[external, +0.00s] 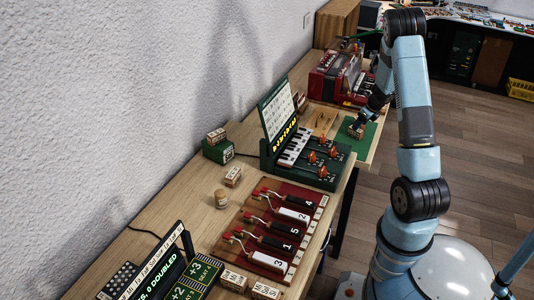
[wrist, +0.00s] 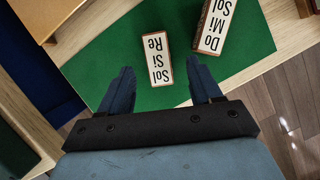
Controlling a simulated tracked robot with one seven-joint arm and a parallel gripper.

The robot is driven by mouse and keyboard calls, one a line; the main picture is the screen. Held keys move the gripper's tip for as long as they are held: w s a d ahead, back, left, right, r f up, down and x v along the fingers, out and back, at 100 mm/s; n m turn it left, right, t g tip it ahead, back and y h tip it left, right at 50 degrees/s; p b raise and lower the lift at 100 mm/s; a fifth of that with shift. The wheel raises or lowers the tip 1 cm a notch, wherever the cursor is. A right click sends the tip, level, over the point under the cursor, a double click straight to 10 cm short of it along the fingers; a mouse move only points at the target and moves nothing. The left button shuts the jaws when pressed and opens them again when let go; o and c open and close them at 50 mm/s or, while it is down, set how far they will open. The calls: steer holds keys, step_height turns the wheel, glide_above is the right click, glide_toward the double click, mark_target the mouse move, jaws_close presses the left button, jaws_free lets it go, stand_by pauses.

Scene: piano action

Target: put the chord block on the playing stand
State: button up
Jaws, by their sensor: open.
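My gripper (wrist: 160,66) is open over a green mat (wrist: 105,66), its fingers on either side of a pale block marked Sol Si Re (wrist: 157,58), with a small gap on each side. In the external view my gripper (external: 358,128) is low over the green mat (external: 367,138) at the far part of the bench. A small green box (external: 217,151) by the wall carries a block (external: 216,136); I cannot tell whether this box is the playing stand.
A green keyboard unit (external: 298,150) with orange knobs stands near the mat. A dark red board (external: 268,228) with numbered levers and several blocks lie nearer. The bench edge runs close to the mat.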

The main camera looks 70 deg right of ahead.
steer(key=shift+x, duration=2.6)
steer(key=shift+a, duration=0.15)
steer(key=shift+c, duration=0.3)
steer(key=c, duration=1.1)
steer(key=shift+r, duration=0.35)
step_height(320, 180, up, 3)
steer(key=shift+w+f, duration=0.1)
steer(key=shift+f, duration=0.15)
steer(key=s+a+r, duration=0.9)
steer(key=a, duration=0.2)
steer(key=shift+r, duration=0.4)
steer(key=shift+w+d, duration=0.1)
steer(key=shift+w, duration=0.05)
